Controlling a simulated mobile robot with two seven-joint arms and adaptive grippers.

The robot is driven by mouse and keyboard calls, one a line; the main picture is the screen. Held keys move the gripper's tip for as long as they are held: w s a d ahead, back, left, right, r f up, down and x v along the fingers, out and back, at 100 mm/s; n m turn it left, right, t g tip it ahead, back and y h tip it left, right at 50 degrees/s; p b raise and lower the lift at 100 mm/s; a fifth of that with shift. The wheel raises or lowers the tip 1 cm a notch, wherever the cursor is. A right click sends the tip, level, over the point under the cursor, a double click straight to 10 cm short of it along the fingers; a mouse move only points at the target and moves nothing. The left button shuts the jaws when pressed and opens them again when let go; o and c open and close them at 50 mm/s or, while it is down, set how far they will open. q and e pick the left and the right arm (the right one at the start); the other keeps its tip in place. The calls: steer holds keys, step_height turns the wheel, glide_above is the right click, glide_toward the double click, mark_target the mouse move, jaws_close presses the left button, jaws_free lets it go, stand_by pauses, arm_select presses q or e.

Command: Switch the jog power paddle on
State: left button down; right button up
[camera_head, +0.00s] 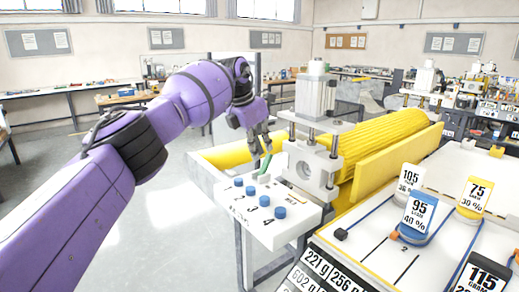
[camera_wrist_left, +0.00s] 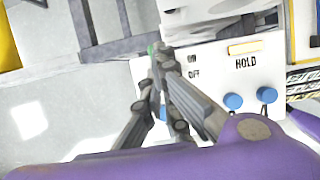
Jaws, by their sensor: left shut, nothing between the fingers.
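The jog power paddle appears to be the green piece (camera_head: 265,164) on the white control box (camera_head: 255,221). In the left wrist view a bit of green (camera_wrist_left: 152,48) shows at the fingertips, beside the ON and OFF labels. My left gripper (camera_head: 260,163) points down at the green piece, shut and empty. It also shows in the left wrist view (camera_wrist_left: 157,52), where its fingers hide most of the green piece. I cannot tell whether the fingertips touch it or which way it is set. My right gripper is not in view.
Several blue knobs (camera_head: 280,212) stand on the control box. A HOLD label and a yellow bar (camera_wrist_left: 244,47) are near the fingers. A clamp press (camera_head: 316,145) and yellow roll (camera_head: 384,142) stand just right.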

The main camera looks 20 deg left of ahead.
arm_select(q)
steer(key=shift+r, duration=0.1)
steer(key=v, duration=1.2)
